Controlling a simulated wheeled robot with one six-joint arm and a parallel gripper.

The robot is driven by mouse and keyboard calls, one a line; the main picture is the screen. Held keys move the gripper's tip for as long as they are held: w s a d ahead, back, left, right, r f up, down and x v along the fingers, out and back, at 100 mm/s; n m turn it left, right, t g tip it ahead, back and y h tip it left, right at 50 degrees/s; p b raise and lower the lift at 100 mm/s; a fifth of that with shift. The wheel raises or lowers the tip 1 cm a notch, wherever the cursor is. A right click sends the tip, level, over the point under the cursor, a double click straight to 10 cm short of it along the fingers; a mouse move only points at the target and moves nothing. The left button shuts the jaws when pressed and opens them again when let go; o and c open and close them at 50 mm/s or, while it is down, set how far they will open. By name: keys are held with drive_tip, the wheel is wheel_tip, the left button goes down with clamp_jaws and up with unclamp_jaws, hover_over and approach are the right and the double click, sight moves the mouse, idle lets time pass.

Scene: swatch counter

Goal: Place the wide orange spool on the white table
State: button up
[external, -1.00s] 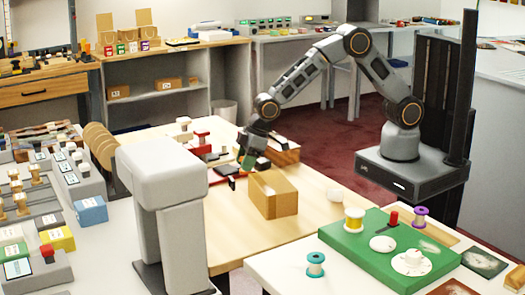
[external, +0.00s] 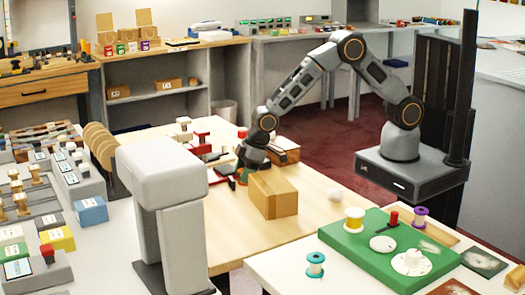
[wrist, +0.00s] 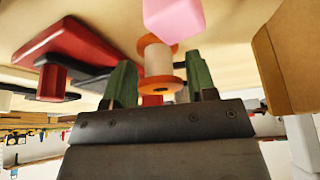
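The wide orange spool (wrist: 158,68), with orange flanges and a pale winding, shows in the wrist view. My gripper (wrist: 160,78) has its two green fingers on either side of it. The fingers look open, with a slight gap at the right one; contact is hard to tell. In the external view my gripper (external: 244,174) is low over the wooden table, behind the cardboard box, and the spool cannot be made out there. The white table (external: 275,262) is at the front right.
The cardboard box (external: 272,195) is close to my gripper and shows in the wrist view (wrist: 287,58). A red item (wrist: 85,45) and a pink block (wrist: 172,18) are near the spool. A green board (external: 360,250) and a teal spool (external: 315,265) occupy the white table.

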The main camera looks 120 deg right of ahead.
drive_tip(key=shift+s+r, duration=0.1)
drive_tip(key=shift+r, duration=0.45)
drive_tip(key=v, duration=1.1)
drive_tip(key=s+a+r+n, duration=0.1)
drive_tip(key=s+a+r, duration=0.6)
drive_tip(key=s, duration=0.5)
drive_tip(key=a, duration=0.2)
drive_tip(key=shift+s+a+y, duration=0.2)
drive_tip(key=shift+a+y, duration=0.1)
drive_tip(key=shift+n+g, duration=0.3)
drive_tip(key=shift+n, duration=0.5)
drive_tip(key=s+a, duration=0.1)
drive_tip(key=s, duration=0.3)
drive_tip(key=s+a, duration=0.2)
drive_tip(key=s, duration=0.2)
drive_tip(key=s+a, duration=0.1)
drive_tip(key=s, duration=0.3)
drive_tip(key=shift+s+a, duration=0.1)
drive_tip(key=shift+a, duration=0.25)
drive_tip(key=shift+c, duration=0.3)
drive_tip(key=shift+s+a+y, duration=0.1)
drive_tip(key=shift+s+y, duration=0.2)
drive_tip(key=shift+s, duration=0.1)
